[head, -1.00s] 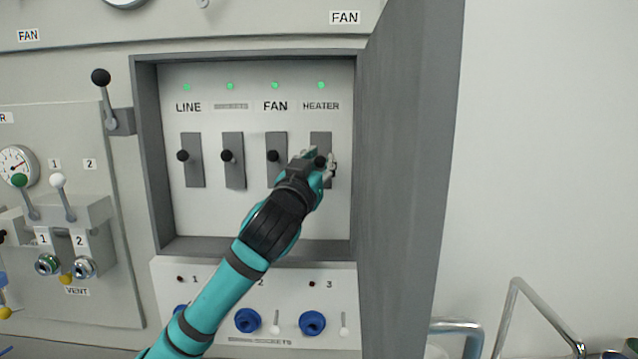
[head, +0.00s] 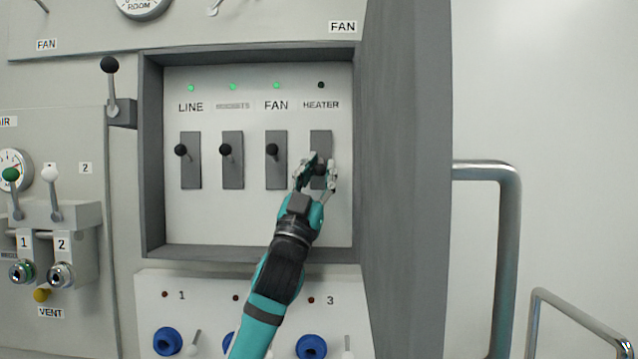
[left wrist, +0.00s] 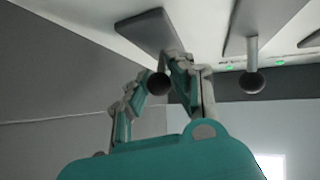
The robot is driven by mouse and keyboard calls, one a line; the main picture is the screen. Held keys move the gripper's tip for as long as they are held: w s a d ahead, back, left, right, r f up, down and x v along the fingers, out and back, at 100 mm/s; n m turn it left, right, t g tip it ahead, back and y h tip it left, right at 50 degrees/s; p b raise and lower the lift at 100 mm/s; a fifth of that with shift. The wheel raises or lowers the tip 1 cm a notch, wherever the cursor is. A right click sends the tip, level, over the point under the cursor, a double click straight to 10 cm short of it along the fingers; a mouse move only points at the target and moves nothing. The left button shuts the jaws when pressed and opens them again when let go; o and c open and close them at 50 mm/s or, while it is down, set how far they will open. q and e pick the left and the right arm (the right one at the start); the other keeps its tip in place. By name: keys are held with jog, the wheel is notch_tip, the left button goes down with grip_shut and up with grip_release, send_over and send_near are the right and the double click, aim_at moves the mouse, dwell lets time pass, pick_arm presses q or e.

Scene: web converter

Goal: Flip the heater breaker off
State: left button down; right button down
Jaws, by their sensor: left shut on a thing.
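The heater breaker (head: 321,142) is the rightmost of the switches in the grey recessed box, under the HEATER label. Its black knob sits lower than the knobs of the other breakers, and the lamp (head: 321,85) above it is dark. My left gripper (head: 317,174) is at this breaker with its fingers shut around the knob. In the left wrist view the round black knob (left wrist: 159,84) shows between the two fingers. My right gripper is not in view.
The FAN breaker (head: 276,138) is close on the left, its lamp lit green, like the lamps further left. A socket panel (head: 200,300) lies below.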

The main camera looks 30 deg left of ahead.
pick_arm(q)
jog(key=shift+d+f, duration=0.1)
dwell(0.3)
jog(key=c, duration=1.1)
grip_release()
jog(key=shift+s+d+f, duration=0.1)
jog(key=shift+s+f, duration=0.2)
jog(key=shift+f, duration=0.1)
jog(key=s, duration=0.4)
jog(key=s+d, duration=0.1)
jog(key=s, duration=0.7)
jog(key=shift+d, duration=0.25)
